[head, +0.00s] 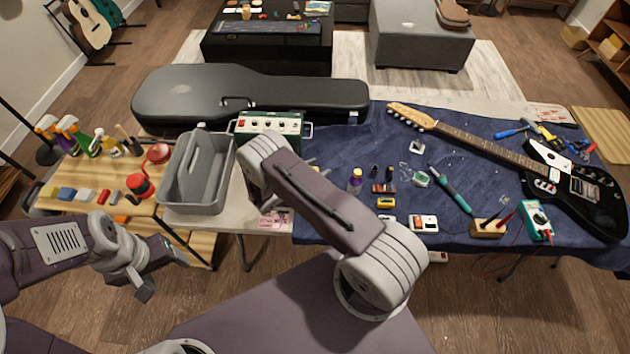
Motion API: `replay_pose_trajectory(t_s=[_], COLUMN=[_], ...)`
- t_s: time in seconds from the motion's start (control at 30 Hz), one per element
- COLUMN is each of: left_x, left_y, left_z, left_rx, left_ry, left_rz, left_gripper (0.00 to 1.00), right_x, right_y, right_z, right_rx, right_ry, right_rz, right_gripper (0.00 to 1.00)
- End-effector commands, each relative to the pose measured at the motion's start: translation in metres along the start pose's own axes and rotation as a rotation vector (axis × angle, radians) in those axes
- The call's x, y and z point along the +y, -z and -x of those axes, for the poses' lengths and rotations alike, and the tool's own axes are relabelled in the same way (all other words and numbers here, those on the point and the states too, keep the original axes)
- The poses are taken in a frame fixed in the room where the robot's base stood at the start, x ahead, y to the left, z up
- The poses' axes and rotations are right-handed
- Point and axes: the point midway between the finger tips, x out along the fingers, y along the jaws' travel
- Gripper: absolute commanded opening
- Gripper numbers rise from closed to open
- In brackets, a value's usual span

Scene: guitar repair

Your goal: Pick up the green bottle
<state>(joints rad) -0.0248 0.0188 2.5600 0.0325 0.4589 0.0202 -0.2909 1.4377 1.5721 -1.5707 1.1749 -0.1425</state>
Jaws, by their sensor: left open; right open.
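A green bottle (83,142) stands upright among the spray bottles on the wooden side table at the left. Its top is hard to tell apart from the purple and orange sprayers beside it. My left gripper (163,271) is open and empty, low in front of the side table, well apart from the bottle and nearer to me. My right arm (325,200) reaches up across the middle of the view. Its gripper cannot be seen.
The wooden side table (75,171) also holds small colored blocks and a red-black item (139,186). A grey tool caddy (205,190) stands to its right. A black guitar case (235,93) lies behind. The blue-covered workbench (450,145) carries a guitar (600,205) and tools.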

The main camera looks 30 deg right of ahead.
Motion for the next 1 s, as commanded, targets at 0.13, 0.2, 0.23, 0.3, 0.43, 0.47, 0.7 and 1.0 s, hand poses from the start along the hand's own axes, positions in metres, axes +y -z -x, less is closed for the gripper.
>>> replay_pose_trajectory(t_s=[0.13,0.2,0.23,0.3,0.43,0.47,0.7,1.0], left_x=[0.0,0.0,0.0,0.0,0.0,0.0,0.0,0.0], left_y=[0.001,0.0,0.0,0.0,0.0,0.0,0.0,0.0], left_z=[0.004,0.004,0.004,0.004,0.004,0.004,0.004,0.004], left_rx=[0.0,0.0,0.0,0.0,0.0,0.0,0.0,0.0], left_ry=[0.0,0.0,0.0,0.0,0.0,0.0,0.0,0.0], left_rz=[0.0,0.0,0.0,0.0,0.0,0.0,0.0,0.0], left_gripper=[0.67,0.67,0.67,0.67,0.67,0.67,0.67,0.67], right_x=[-0.001,0.0,0.0,0.0,0.0,0.0,0.0,0.0], right_y=[-0.001,0.0,0.0,0.0,0.0,0.0,0.0,0.0], right_z=[-0.017,-0.018,-0.018,-0.018,-0.018,-0.018,-0.018,-0.018], right_rx=[0.0,0.0,0.0,0.0,0.0,0.0,0.0,0.0], right_ry=[0.001,0.001,0.0,0.0,0.0,0.0,0.0,0.0], right_rz=[-0.001,0.0,0.0,0.0,0.0,0.0,0.0,0.0], right_gripper=[0.5,0.5,0.5,0.5,0.28,0.19,0.0,0.0])
